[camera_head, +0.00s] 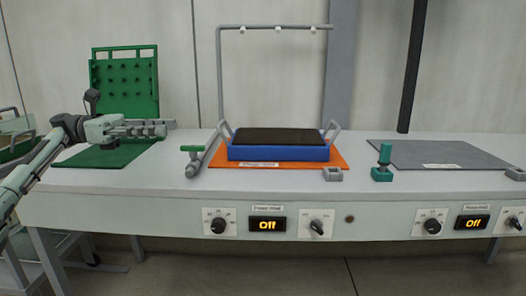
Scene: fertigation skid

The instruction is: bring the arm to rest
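My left arm comes in from the left edge over the bench's left end. Its gripper (150,129) points right, above the green mat (97,157) and in front of the green pegboard (125,82). I see the fingers nearly side-on and small, so whether they are apart or together is unclear. No object shows clearly between them. My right arm and gripper are not in view.
The bench (190,206) carries a blue tray (277,153) with dark filling on an orange mat (217,159), a green-handled valve (194,160), a teal-handled lever (383,158) and a grey mat (445,154). A pipe frame (219,75) rises behind. Both front displays read Off.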

